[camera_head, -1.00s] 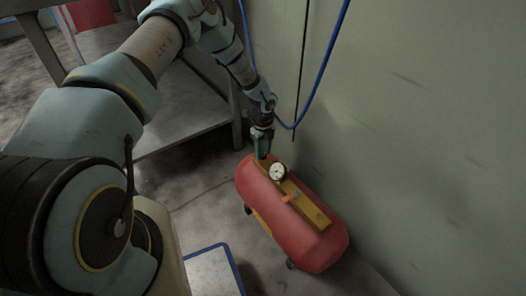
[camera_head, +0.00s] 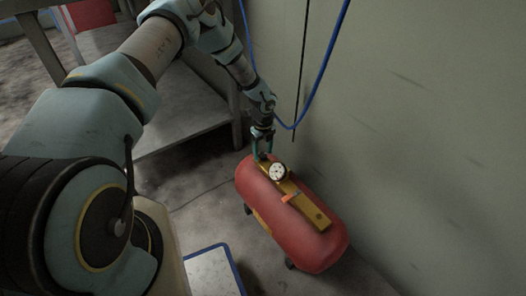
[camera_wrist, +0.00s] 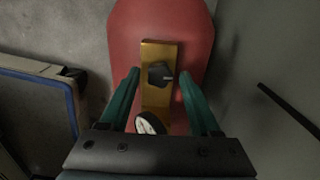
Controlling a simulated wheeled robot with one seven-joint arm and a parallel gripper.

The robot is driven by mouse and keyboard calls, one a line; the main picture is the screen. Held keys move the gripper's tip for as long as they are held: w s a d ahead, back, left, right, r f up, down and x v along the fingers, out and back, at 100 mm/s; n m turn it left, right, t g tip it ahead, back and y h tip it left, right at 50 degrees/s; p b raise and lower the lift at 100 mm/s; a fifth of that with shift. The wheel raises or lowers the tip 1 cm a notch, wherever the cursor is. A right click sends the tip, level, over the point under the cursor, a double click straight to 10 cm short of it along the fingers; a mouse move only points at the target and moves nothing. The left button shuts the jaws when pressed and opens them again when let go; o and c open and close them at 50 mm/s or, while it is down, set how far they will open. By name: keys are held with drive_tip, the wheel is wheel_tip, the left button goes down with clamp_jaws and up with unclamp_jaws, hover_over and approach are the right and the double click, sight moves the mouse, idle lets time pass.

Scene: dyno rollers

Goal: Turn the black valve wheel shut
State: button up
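The black valve wheel (camera_wrist: 159,72) shows in the wrist view as a small, dark, angular knob on the yellow plate (camera_wrist: 158,52) along the top of the red tank (camera_wrist: 193,20). My gripper (camera_wrist: 159,75) is open, with one teal finger on each side of the wheel. A gap shows on each side; I cannot tell how far the fingertips are above the plate. In the head view my gripper (camera_head: 262,151) points down at the far end of the red tank (camera_head: 300,240). The wheel cannot be made out there.
A round white gauge (camera_head: 278,172) stands on the plate close to my gripper; it also shows between the fingers (camera_wrist: 148,124). An orange lever (camera_head: 290,197) is nearer. The wall (camera_head: 430,130), with a blue hose (camera_head: 330,60), is close on the right. A blue-edged board (camera_head: 213,272) lies left.

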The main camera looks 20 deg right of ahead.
sight(263, 154)
drive_tip(key=shift+o, duration=0.5)
wheel_tip(263, 154, up, 11)
drive_tip(key=p, duration=0.1)
drive_tip(key=shift+f, duration=0.1)
idle(0.4)
